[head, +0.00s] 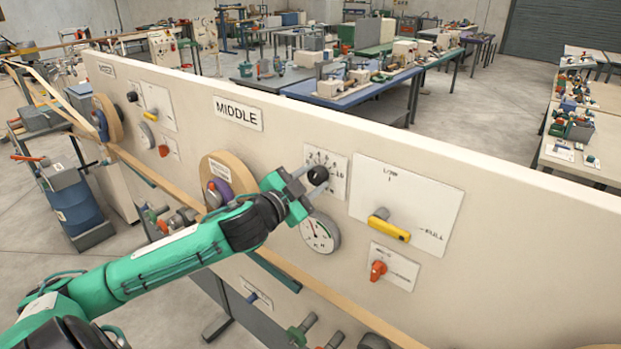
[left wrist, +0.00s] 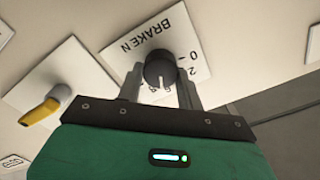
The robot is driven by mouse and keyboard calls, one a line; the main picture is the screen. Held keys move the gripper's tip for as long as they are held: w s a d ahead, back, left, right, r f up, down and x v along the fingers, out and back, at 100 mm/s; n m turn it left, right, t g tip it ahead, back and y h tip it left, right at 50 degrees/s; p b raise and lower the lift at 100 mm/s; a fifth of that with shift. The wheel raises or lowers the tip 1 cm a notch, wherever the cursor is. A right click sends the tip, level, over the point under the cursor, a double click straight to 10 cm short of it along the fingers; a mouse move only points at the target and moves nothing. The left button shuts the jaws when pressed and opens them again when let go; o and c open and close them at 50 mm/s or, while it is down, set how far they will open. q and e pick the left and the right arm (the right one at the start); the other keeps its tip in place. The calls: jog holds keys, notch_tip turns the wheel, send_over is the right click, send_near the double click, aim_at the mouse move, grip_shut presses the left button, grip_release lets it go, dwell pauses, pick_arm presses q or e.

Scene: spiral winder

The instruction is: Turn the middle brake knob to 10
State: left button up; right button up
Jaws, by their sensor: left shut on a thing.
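The middle brake knob (head: 318,175) is a round black knob on a white dial plate (head: 338,163) right of the MIDDLE sign. In the left wrist view the knob (left wrist: 158,68) sits between the two grey fingers, in front of a plate marked BRAKE N (left wrist: 178,32). My left gripper (head: 309,183) is shut on the knob, one finger on each side. A pale pointer mark on the knob (left wrist: 158,84) faces the gripper body in the wrist view. The number it points at is hidden or too small to read. My right gripper is not in view.
A round gauge (head: 320,234) is just below the knob. To the right are a yellow lever (head: 390,226) on a white plate and an orange knob (head: 378,269). A tan wheel (head: 226,174) is to the left. Tables with equipment stand behind the panel (head: 520,200).

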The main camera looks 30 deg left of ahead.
pick_arm(q)
jog(key=m, duration=0.5)
jog(key=shift+d+m+p, duration=0.1)
jog(key=shift+m+p, duration=0.2)
jog(key=shift+p, duration=0.05)
jog(key=m, duration=0.3)
jog(key=shift+f+m, duration=0.15)
jog(key=shift+m, duration=0.55)
jog(key=o, duration=1)
